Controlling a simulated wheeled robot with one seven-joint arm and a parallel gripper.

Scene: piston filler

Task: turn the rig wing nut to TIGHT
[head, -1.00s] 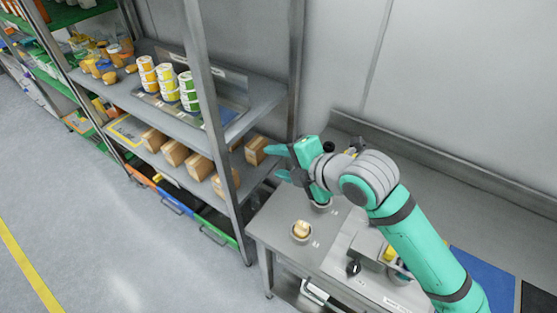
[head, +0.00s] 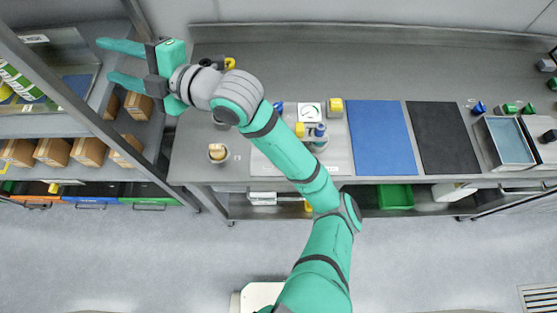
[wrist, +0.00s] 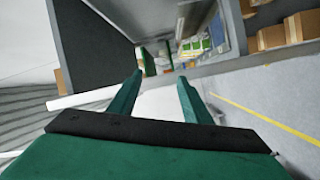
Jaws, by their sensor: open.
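My gripper (head: 122,64) is open and empty at the upper left in the head view, in front of the steel shelf rack and left of the bench. Its two green fingers (wrist: 158,95) also show apart in the wrist view, with nothing between them. On the bench a rig stands on a pale plate (head: 341,160), with a round gauge (head: 309,110), yellow-and-grey blocks and a blue-topped part (head: 320,131). My arm crosses over this plate and hides part of it. I cannot make out the wing nut in either view.
A small cup with a tan item (head: 217,152) stands at the bench's left end. A blue mat (head: 381,140), a black mat (head: 443,140) and a steel tray (head: 508,141) lie to the right. The shelf rack with cartons (head: 88,151) is close to my gripper. The floor in front is clear.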

